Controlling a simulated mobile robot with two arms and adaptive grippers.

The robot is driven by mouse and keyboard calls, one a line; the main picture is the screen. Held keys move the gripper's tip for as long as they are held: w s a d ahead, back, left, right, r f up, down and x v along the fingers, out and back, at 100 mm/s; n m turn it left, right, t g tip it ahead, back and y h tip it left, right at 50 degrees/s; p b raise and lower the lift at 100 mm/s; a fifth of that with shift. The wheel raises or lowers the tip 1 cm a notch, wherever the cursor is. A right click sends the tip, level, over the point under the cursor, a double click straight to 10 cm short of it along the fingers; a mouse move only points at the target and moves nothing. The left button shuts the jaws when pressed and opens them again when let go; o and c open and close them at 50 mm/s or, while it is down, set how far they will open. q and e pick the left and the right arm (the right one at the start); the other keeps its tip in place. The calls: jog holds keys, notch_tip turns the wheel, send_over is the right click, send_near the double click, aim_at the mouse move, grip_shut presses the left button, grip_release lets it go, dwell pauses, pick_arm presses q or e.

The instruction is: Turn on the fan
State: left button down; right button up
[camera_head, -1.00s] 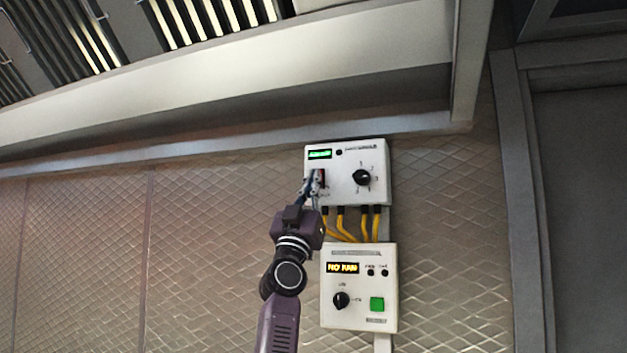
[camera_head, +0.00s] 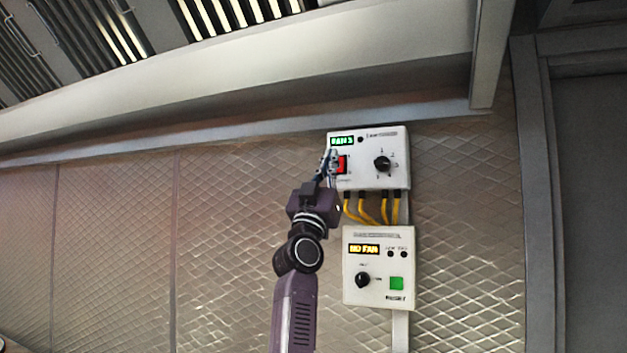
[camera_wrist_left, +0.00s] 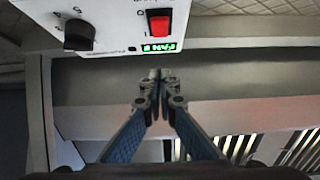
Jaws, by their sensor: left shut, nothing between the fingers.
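The upper white control box (camera_head: 367,181) is on the tiled wall below the hood. It has a lit green display (camera_head: 342,141) that seems to read "FAN 3", a red rocker switch (camera_head: 342,165) and a black knob (camera_head: 382,164). My left gripper (camera_head: 331,157) is shut and empty, at the box's left edge beside the red switch, partly covering that area. In the left wrist view the shut fingertips (camera_wrist_left: 155,77) are apart from the bright red switch (camera_wrist_left: 159,23) in the picture, with the green display (camera_wrist_left: 160,47) between them. My right gripper is out of view.
A lower white box (camera_head: 378,290) has an amber display (camera_head: 363,249) reading "NO FAN", a black knob and a green button (camera_head: 396,283). Yellow cables (camera_head: 371,208) join the two boxes. The metal hood (camera_head: 250,85) overhangs above.

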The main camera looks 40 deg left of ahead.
pick_arm(q)
jog(key=s+b+v, duration=0.1)
jog(key=b+v, duration=0.4)
jog(key=v, duration=0.4)
jog(key=shift+d+r, duration=0.15)
jog(key=shift+r, duration=0.1)
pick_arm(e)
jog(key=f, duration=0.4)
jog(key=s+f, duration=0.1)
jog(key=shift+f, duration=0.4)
pick_arm(q)
jog(key=shift+s, duration=0.2)
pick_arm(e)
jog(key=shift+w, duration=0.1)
pick_arm(q)
jog(key=shift+w, duration=0.1)
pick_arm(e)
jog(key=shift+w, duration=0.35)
